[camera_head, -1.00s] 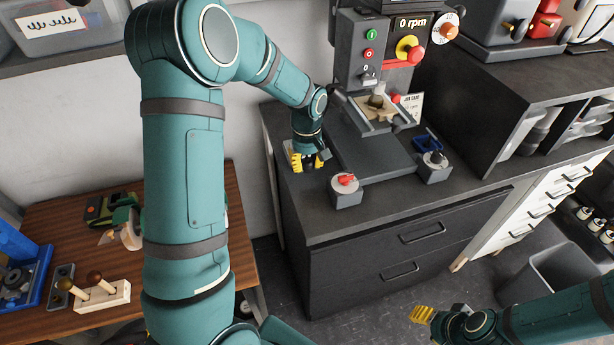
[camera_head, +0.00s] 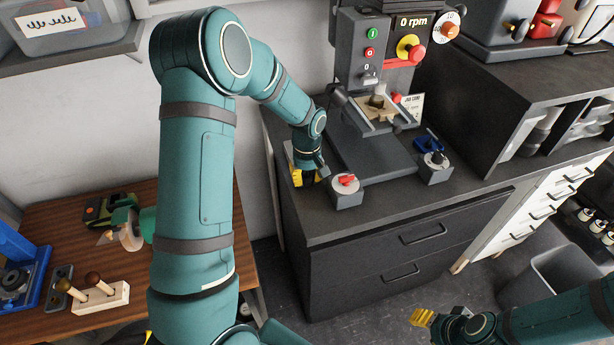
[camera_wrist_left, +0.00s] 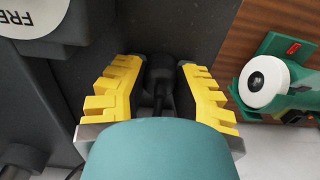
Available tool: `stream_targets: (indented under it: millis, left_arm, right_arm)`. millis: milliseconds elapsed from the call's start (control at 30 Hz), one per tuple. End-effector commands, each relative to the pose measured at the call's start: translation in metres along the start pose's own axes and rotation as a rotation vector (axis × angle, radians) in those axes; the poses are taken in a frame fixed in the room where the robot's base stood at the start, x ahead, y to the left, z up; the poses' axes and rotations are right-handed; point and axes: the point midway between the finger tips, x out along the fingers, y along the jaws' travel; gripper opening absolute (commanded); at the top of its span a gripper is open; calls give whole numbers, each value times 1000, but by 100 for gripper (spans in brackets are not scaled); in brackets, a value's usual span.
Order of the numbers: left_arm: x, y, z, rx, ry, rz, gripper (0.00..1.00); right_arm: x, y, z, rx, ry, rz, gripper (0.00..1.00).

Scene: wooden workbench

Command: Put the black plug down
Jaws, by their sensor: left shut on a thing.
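My left gripper (camera_head: 309,178) is over the left end of the dark cabinet top, beside the drill press base and the grey box with the red knob. In the left wrist view, its yellow fingers (camera_wrist_left: 160,95) are closed on the black plug (camera_wrist_left: 159,72), one on each side. A dark cable runs from the plug back toward the palm. In the head view the plug is mostly hidden by the gripper, and I cannot tell whether it touches the surface. My right gripper (camera_head: 424,318) is low at the right over the floor; its finger opening is unclear.
The grey box with the red knob (camera_head: 347,191) stands just right of my left gripper. The drill press (camera_head: 372,140) stands behind it. Another knob box (camera_head: 435,168) is further right. The dark cabinet top (camera_head: 400,212) is clear along its front. A wooden bench (camera_head: 190,262) is at the left.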

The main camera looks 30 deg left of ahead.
Motion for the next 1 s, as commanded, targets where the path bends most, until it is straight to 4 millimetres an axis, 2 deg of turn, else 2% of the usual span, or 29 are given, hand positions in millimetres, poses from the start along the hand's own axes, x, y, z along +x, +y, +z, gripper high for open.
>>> stream_targets:
  millis: [200,233,267,300,567,733,800,867,1000]
  left_arm:
    - [5,0,0,1,0,0,0]
    - [4,0,0,1,0,0,41]
    - [4,0,0,1,0,0,51]
    - [4,0,0,1,0,0,54]
    - [4,0,0,0,0,0,54]
    - [-5,0,0,-1,0,0,54]
    - [-13,0,0,-1,0,1,54]
    - [-23,1,-1,0,5,4,54]
    - [-54,1,-1,-1,5,4,54]
  right_arm:
    - [5,2,1,0,0,1,47]
    - [4,2,0,0,0,1,47]
    - [4,1,0,0,0,1,47]
    - [4,1,0,0,0,1,47]
    - [4,1,0,0,0,1,47]
    - [-4,-2,-1,0,1,0,47]
    - [-12,-4,-2,0,1,-2,47]
    - [-10,-3,-2,-1,1,-2,47]
    - [-10,-4,-1,0,0,-2,47]
